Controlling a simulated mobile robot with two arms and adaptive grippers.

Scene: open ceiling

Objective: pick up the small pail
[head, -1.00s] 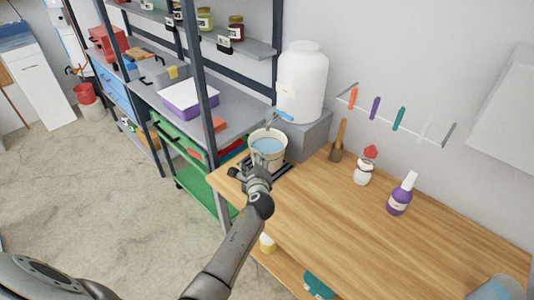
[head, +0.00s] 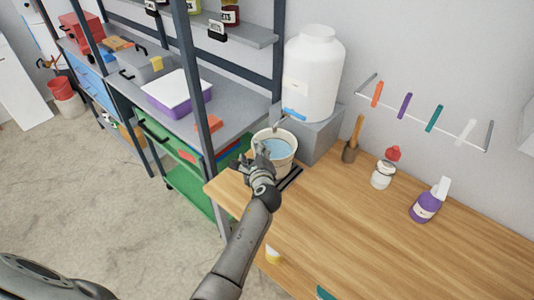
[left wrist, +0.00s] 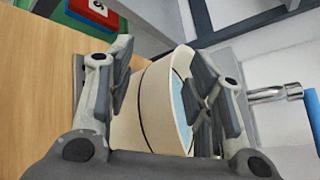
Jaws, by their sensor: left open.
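The small pail (head: 287,162) is cream-white with pale blue water inside. It stands upright on a dark grate at the left end of the wooden workbench, under the tap of a white water jug. It also shows close up in the left wrist view (left wrist: 150,110), between my fingers. My left gripper (head: 261,151) is open at the pail's near side. In the wrist view, one finger is outside the pail wall and the other overlaps its open top and water; whether the fingers touch it, I cannot tell. My right gripper is not in view.
The white jug (head: 313,75) stands on a grey block (head: 318,138) just behind the pail. A brush (head: 352,140), a small white jar (head: 383,175) and a purple bottle (head: 427,203) stand to the right. Metal shelving (head: 190,60) is close on the left. The bench front is clear.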

